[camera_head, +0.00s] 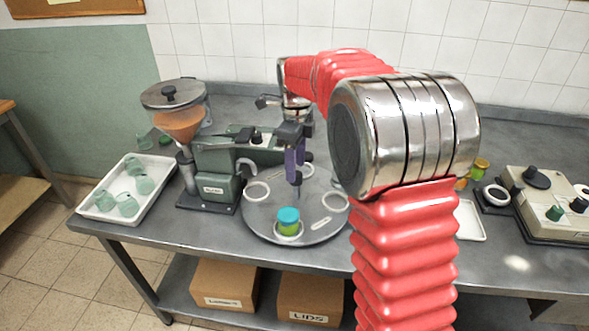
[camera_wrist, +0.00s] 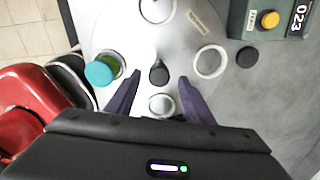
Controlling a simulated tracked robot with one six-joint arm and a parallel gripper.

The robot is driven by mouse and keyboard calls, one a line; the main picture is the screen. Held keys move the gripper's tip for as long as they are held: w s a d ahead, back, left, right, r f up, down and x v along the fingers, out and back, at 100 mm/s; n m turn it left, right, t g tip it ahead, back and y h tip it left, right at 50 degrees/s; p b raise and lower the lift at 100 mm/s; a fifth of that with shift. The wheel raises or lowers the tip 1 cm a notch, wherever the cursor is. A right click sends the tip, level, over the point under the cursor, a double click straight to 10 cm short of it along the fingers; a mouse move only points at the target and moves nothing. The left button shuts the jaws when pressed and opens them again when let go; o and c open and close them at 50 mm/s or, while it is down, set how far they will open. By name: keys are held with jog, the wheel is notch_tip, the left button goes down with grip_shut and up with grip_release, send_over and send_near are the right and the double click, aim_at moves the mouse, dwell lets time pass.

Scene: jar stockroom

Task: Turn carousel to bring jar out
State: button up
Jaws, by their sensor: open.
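The grey round carousel (camera_head: 270,223) lies flat on the bench, with a black upright knob (camera_wrist: 158,72) at its middle. A jar with a teal lid and green contents (camera_head: 289,221) stands upright in a ring seat at the carousel's front edge; in the wrist view the jar (camera_wrist: 103,70) is left of my left finger. My gripper (camera_head: 293,165) points down over the carousel's middle. In the wrist view its two dark purple fingers are apart, one on each side of the knob. I cannot tell whether they touch it.
Other white ring seats (camera_head: 257,192) on the carousel look empty. A green machine with a hopper (camera_head: 215,170) stands close at left, beside a white tray (camera_head: 100,207) of pale green cups. A beige control box (camera_head: 550,205) is at right. Boxes (camera_head: 310,298) sit underneath.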

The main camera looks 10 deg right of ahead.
notch_tip(320, 180, up, 12)
jog(key=shift+f, duration=0.25)
jog(key=shift+w, duration=0.1)
dwell(0.4)
jog(key=s+f+n+t, duration=0.1)
jog(key=s+f+n, duration=0.4)
jog(key=n, duration=0.9)
jog(key=s+a+n+t, duration=0.1)
jog(key=s+n+t, duration=0.3)
jog(key=s+n, duration=0.7)
jog(key=shift+s+t, duration=0.3)
jog(key=shift+s, duration=7.05)
